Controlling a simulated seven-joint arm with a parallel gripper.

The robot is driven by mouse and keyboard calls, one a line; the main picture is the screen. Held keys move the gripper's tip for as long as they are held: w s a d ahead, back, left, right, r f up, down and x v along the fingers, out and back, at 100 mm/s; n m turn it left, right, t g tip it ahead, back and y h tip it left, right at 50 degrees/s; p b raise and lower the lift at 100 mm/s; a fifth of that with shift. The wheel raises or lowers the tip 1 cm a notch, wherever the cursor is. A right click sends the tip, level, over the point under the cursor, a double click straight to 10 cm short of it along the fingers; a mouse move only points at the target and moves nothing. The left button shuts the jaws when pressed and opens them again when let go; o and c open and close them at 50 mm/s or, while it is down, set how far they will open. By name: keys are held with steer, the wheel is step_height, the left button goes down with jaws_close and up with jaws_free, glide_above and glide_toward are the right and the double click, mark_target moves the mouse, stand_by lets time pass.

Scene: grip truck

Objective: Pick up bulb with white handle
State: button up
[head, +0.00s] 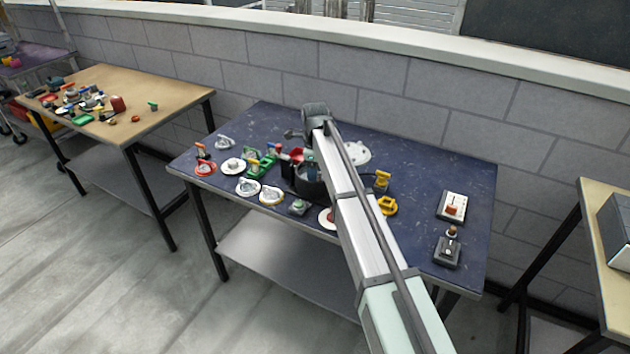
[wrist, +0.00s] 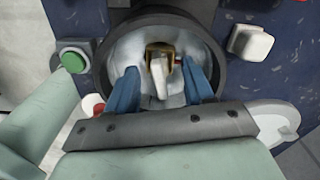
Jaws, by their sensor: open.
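The bulb with the white handle (wrist: 159,78) shows in the wrist view inside a round dark container (wrist: 218,55). A brass-coloured piece is around the top of the white handle, and a pale rounded surface lies around it. My gripper (wrist: 163,84) is open, with one blue finger on each side of the handle and gaps between. In the head view my gripper is over the dark round container (head: 302,186) on the blue table; my arm hides part of it, and the bulb cannot be made out there.
The blue table (head: 415,240) holds several small items. A green button (wrist: 72,60) and a white knob (wrist: 250,42) stand beside the container. Yellow pieces (head: 387,206) and two switch boxes (head: 452,206) lie to the right. A block wall (head: 380,80) is behind.

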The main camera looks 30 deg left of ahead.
jaws_close()
stand_by(0.4)
steer(key=shift+r, duration=0.15)
step_height(320, 180, up, 10)
steer(key=shift+f, duration=0.1)
stand_by(0.4)
